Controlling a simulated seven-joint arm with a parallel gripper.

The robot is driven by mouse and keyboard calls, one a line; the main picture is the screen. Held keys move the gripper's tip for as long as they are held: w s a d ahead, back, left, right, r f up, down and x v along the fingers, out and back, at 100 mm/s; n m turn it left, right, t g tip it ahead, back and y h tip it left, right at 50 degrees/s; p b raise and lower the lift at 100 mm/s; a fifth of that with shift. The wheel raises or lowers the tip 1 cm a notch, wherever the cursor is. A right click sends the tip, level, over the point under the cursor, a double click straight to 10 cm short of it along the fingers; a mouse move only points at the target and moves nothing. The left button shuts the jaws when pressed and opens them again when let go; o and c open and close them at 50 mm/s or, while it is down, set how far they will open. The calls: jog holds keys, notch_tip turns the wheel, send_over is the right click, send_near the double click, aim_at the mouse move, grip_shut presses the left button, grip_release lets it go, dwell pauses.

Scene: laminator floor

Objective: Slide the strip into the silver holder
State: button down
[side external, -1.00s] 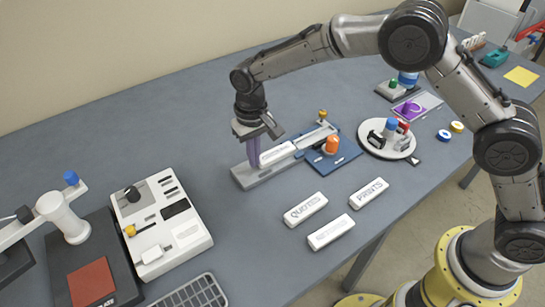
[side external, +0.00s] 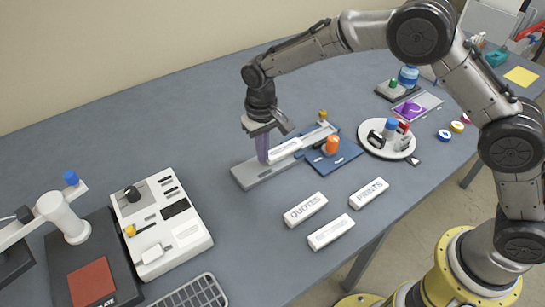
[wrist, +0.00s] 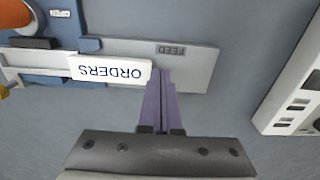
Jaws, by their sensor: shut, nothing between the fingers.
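A white strip marked ORDERS (wrist: 110,70) lies along the silver holder (wrist: 192,62). In the side view, the strip (side external: 285,149) is on the holder's middle part, and the near left end of the holder (side external: 250,177) is bare. My gripper (side external: 263,161) has purple fingers, shut together with nothing between them. In the wrist view, the fingertips (wrist: 160,78) are at the strip's near end, beside or touching it. The gripper does not grasp the strip. The fingers hide a little of the holder.
A blue plate with an orange knob (side external: 332,145) adjoins the holder. Loose strips marked QUOTES (side external: 305,209) and PRINTS (side external: 369,193) lie in front, with a third strip (side external: 331,232). A white round tray (side external: 372,147) stands to the right, a white control box (side external: 160,222) to the left.

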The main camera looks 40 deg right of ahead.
aim_at(296, 142)
jog(key=shift+d, duration=0.2)
jog(key=shift+d, duration=1.05)
jog(key=shift+d, duration=0.1)
jog(key=shift+d, duration=1.15)
jog(key=shift+d, duration=0.15)
jog(key=shift+d, duration=1.1)
jog(key=shift+d, duration=0.2)
jog(key=shift+d, duration=1.05)
jog(key=shift+d, duration=0.1)
